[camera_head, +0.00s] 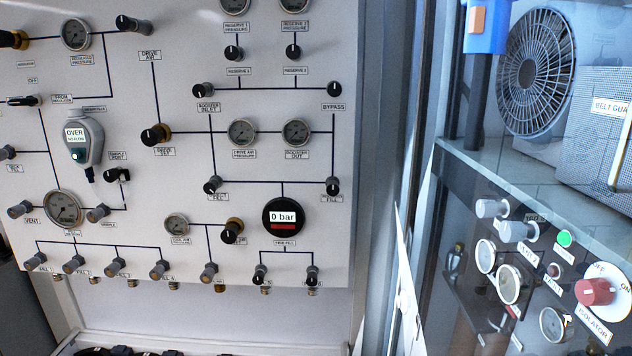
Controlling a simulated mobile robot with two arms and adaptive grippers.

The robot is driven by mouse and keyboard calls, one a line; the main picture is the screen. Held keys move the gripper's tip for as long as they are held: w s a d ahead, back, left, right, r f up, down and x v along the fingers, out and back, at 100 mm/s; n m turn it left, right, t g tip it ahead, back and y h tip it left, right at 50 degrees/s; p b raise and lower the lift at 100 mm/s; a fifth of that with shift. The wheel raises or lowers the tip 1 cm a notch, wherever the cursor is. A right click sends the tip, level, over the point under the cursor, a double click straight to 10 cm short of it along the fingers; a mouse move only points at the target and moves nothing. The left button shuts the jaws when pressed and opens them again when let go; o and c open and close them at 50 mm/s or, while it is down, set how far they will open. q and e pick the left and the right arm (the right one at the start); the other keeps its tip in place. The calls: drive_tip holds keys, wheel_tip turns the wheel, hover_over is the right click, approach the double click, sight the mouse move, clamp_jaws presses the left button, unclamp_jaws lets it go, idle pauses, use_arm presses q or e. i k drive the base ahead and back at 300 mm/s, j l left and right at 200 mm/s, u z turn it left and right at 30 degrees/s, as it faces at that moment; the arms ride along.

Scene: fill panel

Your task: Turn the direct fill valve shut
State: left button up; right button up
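The panel (120,215) is a pale upright board with valves, gauges and dark flow lines. The direct fill valve (212,184) is a small dark knob with a grey end, left of the lower middle, with its partly readable label just below it. It sits on a dark line that runs right to the fill valve (332,186). I cannot tell from its knob whether it is open or shut. Neither of my grippers is in view, and nothing touches the valve.
A round digital gauge (283,217) reads 0 bar, right of and below the valve. A grey handheld device (84,142) reads OVER at left. At right, a glass-fronted cabinet holds a fan (537,72) and a red isolator switch (594,291).

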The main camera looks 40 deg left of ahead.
sight(211, 187)
drive_tip(key=k+l+u, duration=0.1)
drive_tip(key=u, duration=1.05)
drive_tip(key=k+j, duration=0.05)
drive_tip(key=k, duration=0.05)
